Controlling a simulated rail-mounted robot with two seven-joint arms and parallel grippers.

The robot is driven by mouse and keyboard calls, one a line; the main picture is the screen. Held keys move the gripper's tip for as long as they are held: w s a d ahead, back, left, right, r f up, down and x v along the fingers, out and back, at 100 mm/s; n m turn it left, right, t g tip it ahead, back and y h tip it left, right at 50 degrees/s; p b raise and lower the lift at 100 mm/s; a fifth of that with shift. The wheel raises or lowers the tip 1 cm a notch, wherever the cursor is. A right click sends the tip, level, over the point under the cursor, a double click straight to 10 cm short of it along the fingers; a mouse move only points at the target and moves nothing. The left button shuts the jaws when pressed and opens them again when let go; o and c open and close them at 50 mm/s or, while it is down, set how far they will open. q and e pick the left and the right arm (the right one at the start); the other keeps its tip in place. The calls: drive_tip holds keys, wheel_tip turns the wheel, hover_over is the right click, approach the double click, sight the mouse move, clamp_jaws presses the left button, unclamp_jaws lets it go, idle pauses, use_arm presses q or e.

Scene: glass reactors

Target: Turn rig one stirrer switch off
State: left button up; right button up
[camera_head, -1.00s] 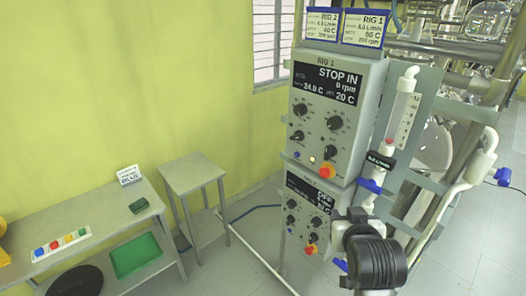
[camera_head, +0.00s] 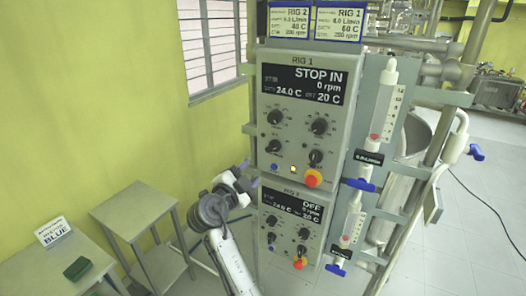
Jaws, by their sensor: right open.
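The rig 1 control box (camera_head: 303,110) stands upright in the middle. Its display (camera_head: 303,84) reads STOP IN, 0 rpm, 24.0 C and 20 C. Below are black knobs at upper left (camera_head: 274,117), upper right (camera_head: 320,126), lower left (camera_head: 273,146) and lower right (camera_head: 315,157). Their small labels are too blurred to tell which is the stirrer switch. Under them are a blue button (camera_head: 274,168), a lit yellowish button (camera_head: 293,169) and a red stop button on yellow (camera_head: 312,178). My right gripper (camera_head: 248,176) is open and empty, left of the box's lower left edge. My left gripper is out of view.
The rig 2 box (camera_head: 291,217) sits directly below, its display reading OFF. Flowmeters with blue valves (camera_head: 360,185) stand to the right of the boxes. A small metal table (camera_head: 133,207) stands at lower left. Open floor lies at right.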

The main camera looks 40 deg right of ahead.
sight(271, 150)
drive_tip(key=w+d+p, duration=0.1)
drive_tip(key=d, duration=0.2)
drive_tip(key=w+d+m+p, duration=0.1)
drive_tip(key=w+d, duration=0.1)
drive_tip(key=d, duration=0.2)
drive_tip(key=w+d+m+p, duration=0.1)
drive_tip(key=w+d, duration=0.1)
drive_tip(key=d, duration=0.1)
drive_tip(key=shift+w+d+r, duration=0.2)
drive_tip(key=shift+d, duration=0.2)
drive_tip(key=shift+p+x, duration=0.45)
drive_tip(key=shift+x, duration=0.4)
drive_tip(key=shift+f, duration=0.15)
clamp_jaws()
